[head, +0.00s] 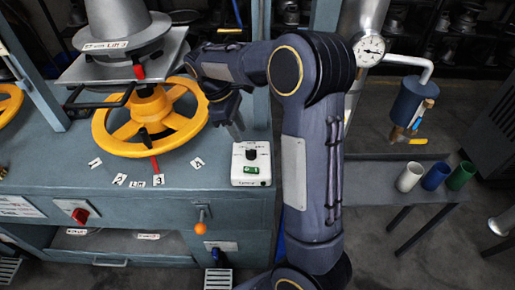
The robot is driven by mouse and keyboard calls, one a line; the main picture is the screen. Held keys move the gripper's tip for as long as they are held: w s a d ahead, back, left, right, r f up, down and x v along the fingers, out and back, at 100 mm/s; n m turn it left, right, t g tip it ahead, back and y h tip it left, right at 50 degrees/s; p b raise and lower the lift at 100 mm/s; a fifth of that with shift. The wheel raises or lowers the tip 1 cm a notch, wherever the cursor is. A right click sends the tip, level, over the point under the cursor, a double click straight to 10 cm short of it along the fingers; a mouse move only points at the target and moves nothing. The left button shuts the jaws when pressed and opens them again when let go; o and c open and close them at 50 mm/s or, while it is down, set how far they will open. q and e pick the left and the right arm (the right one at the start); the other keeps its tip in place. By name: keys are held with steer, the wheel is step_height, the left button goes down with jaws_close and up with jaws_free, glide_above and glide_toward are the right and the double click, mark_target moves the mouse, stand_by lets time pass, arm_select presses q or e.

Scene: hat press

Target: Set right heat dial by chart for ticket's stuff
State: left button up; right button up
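A white control box (251,174) stands at the right end of the blue-grey press bench. It has a black dial knob (251,154) on its top and a small green label or display below the knob. The print on the box is too small to read. My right gripper (236,131) hangs just above and left of the box, fingers pointing down, seemingly apart from the knob. Its finger gap does not show clearly. My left gripper is out of view. A white sheet with small print (20,206) is on the bench front at left; I cannot tell whether it is the chart.
A large yellow handwheel (115,137) and a grey hat form (120,27) on a plate stand left of my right arm. Small number cards (159,180) lie on the bench. A red knob (80,215) and an orange-tipped lever (200,228) are on its front. Cups (435,177) stand right.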

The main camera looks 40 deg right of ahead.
mark_target(251, 150)
steer(key=shift+g+h, duration=0.3)
steer(key=x, duration=0.5)
steer(key=w+x, duration=0.1)
steer(key=x, duration=0.2)
steer(key=shift+d+f, duration=0.3)
steer(key=shift+f, duration=0.05)
jaws_close()
